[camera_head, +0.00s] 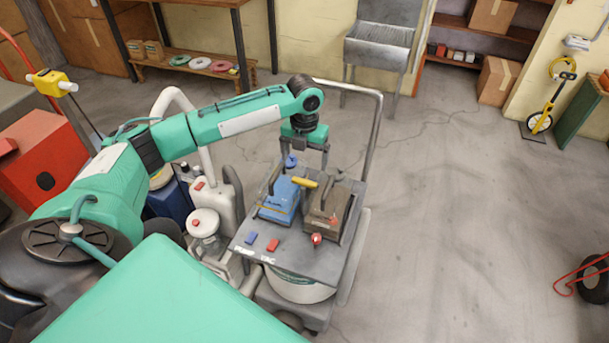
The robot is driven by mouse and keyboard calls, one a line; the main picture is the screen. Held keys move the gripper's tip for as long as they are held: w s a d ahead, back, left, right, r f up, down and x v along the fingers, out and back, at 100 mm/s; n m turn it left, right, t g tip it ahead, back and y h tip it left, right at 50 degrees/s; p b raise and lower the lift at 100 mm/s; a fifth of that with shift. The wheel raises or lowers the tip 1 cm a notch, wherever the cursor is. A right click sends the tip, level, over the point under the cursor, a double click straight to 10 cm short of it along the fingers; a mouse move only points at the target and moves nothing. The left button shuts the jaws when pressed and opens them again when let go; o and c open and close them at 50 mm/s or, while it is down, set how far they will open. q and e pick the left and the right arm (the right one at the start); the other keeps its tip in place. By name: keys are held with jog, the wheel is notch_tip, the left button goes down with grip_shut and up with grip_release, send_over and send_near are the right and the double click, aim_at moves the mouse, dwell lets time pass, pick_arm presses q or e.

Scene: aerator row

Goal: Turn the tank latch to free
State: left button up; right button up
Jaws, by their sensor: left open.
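My left gripper (306,158) is open and points down over the rear of the cart's grey top plate (290,258). A short yellow lever (305,182) lies between a blue box (278,200) and a brown box (328,212) on that plate, just below and in front of the gripper. It may be the tank latch; I cannot tell its setting. The gripper appears apart from it and holds nothing visible. A blue knob (291,161) shows beside the fingers. A white round tank (298,288) sits under the plate. My right gripper is not in view.
A blue switch (251,238), a red switch (273,245) and a red knob (317,239) sit near the plate's front. A tall grey handle frame (374,130) rises behind the cart. Open floor lies to the right.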

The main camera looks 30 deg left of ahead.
aim_at(304, 181)
pick_arm(q)
notch_tip(304, 181, down, 8)
jog(key=shift+r+p, duration=0.1)
jog(key=shift+p, duration=0.35)
jog(key=shift+c, duration=0.4)
